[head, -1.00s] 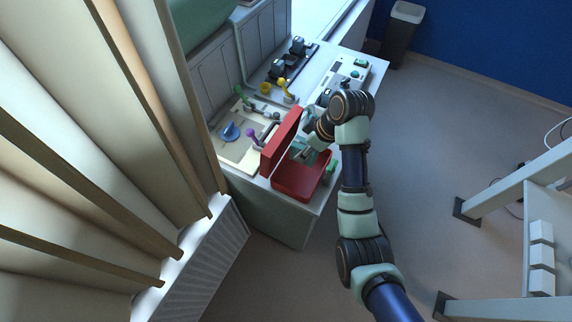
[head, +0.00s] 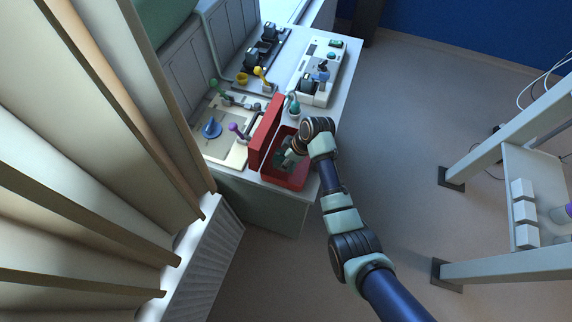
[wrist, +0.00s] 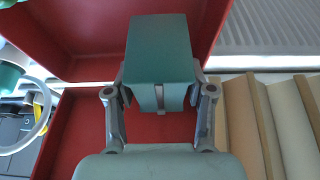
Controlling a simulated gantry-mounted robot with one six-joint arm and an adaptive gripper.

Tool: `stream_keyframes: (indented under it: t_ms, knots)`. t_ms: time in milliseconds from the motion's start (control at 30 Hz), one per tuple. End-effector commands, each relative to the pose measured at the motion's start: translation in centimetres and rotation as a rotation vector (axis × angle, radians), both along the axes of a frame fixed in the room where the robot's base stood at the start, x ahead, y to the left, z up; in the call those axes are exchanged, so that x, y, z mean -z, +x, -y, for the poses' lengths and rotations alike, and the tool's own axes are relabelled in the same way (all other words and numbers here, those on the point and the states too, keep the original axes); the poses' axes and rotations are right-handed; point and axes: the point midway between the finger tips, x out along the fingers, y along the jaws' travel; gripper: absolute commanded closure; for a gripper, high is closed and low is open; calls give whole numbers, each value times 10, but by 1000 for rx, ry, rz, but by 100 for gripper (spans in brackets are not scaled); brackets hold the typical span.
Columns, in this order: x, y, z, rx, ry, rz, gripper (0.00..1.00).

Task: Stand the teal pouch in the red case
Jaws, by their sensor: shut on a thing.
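The red case (head: 299,177) stands open at the front edge of the bench, its lid (head: 264,131) upright on the left. My gripper (head: 288,158) is inside the case's outline in the head view. In the wrist view my gripper (wrist: 158,92) is shut on the teal pouch (wrist: 158,48), with one finger on each side. The case's red interior (wrist: 78,125) shows behind the pouch. The pouch's lower end is hidden, so I cannot tell whether it touches the case floor.
A teal thing with a loop (head: 295,108) stands just behind the case. A pale board (head: 222,150) with a blue cone (head: 211,128) lies left of the lid. A white device (head: 316,78) is farther back.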

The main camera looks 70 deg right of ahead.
Motion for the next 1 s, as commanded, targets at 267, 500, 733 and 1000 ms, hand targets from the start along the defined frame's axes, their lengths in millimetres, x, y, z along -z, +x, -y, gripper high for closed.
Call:
stream_keyframes:
  t_ms: [267,500,733,1000]
  knots:
    - [30,0,0,1,3,-1,89]
    - [43,0,0,0,-1,1,89]
    - [47,0,0,0,-1,1,89]
    - [46,0,0,0,-1,0,21]
